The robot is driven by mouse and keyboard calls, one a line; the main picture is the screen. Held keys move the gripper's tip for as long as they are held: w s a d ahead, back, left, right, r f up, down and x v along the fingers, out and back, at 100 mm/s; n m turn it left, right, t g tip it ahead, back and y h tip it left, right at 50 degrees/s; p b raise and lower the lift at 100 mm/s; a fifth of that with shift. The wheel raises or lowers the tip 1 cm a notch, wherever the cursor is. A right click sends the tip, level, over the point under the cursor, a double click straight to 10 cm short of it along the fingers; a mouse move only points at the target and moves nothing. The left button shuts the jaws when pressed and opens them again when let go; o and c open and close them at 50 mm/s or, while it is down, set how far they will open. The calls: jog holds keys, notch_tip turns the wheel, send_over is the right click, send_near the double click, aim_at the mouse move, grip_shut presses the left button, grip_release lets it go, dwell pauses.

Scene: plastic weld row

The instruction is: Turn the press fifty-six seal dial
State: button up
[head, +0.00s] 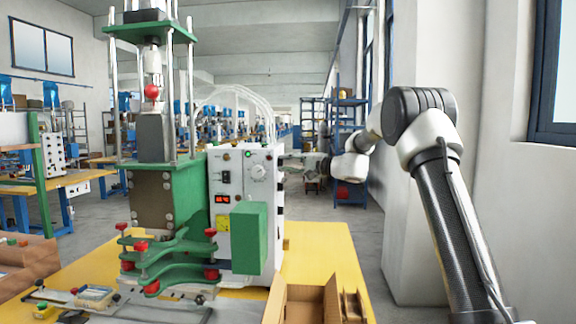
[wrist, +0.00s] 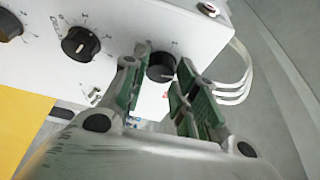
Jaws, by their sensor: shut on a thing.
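The press control box (head: 232,185) is a white upright panel on the press, with a red lit display and knobs. In the wrist view, a black dial (wrist: 161,68) with a scale around it sits on the white panel (wrist: 110,20). My gripper (wrist: 157,80) has its green-padded fingers either side of this dial and is shut on it. In the head view, my gripper (head: 291,163) reaches the right side of the box from the right. The lettering by the dial is too small to read, so I cannot confirm it is the seal dial.
A second black knob (wrist: 80,44) and a third knob (wrist: 8,25) lie left of the held dial. White hoses (wrist: 238,78) curve close by on the right. A cardboard box (head: 302,300) sits on the yellow table (head: 325,243). The green press (head: 165,200) stands left.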

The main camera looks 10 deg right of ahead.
jog(key=shift+m+g, duration=0.4)
jog(key=shift+m, duration=0.6)
jog(key=o, duration=1)
jog(key=shift+d, duration=0.1)
jog(key=v, duration=1.1)
jog(key=shift+s+d+r, duration=0.2)
jog(key=shift+s+d, duration=0.05)
jog(key=shift+s, duration=0.15)
